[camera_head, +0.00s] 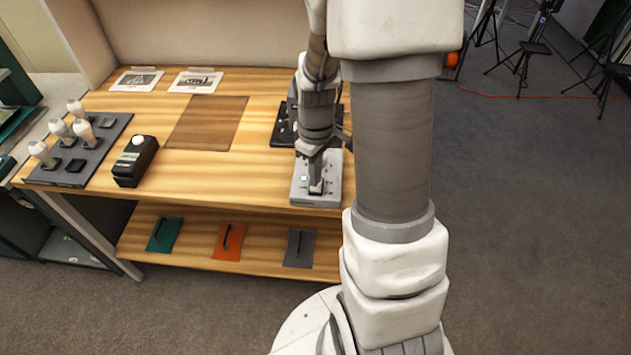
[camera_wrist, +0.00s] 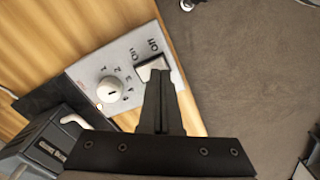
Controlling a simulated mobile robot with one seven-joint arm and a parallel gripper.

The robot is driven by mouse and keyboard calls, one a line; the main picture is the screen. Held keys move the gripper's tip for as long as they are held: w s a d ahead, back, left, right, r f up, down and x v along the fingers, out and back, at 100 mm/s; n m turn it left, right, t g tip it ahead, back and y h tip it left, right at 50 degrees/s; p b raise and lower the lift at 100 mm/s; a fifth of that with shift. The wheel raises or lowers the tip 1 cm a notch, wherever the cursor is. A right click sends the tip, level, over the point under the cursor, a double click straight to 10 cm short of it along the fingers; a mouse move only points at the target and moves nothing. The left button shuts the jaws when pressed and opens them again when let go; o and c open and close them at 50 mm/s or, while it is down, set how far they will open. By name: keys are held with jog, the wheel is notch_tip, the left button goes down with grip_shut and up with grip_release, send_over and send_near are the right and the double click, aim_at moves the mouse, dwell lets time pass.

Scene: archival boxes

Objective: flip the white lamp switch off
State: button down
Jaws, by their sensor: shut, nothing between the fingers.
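The white lamp switch (camera_wrist: 150,65) is a rocker on a grey panel (camera_wrist: 94,68), beside the printed words "On" and "Off" in the wrist view. I cannot tell whether the tips touch the switch or which way the rocker is tilted.
A round white knob (camera_wrist: 111,90) with numbers sits on the same panel. A dark device (camera_wrist: 45,150) with a pale lever stands close by. On the table (camera_head: 235,180) are a black box with a white button (camera_head: 135,160), a brown mat (camera_head: 207,122) and a rack of pale-handled tools (camera_head: 90,150).

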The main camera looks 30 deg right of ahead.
jog(key=shift+f+b, duration=0.75)
jog(key=shift+f, duration=0.2)
dwell(0.5)
jog(key=shift+r, duration=0.15)
notch_tip(320, 180, up, 7)
jog(key=p, duration=0.5)
jog(key=shift+p, duration=0.3)
jog(key=s+a+r+m+t, duration=0.1)
jog(key=s+a+r+t, duration=0.1)
jog(key=r, duration=0.5)
jog(key=s+a+r+m+t, duration=0.1)
jog(key=s+a+r+m, duration=0.1)
jog(key=s+a+r, duration=0.3)
jog(key=s+a+r+m+t, duration=0.2)
jog(key=s+r, duration=0.3)
jog(key=r, duration=0.4)
jog(key=shift+s+a+r+t+p, duration=0.2)
jog(key=shift+a+r+t+p, duration=0.15)
jog(key=shift+a, duration=0.45)
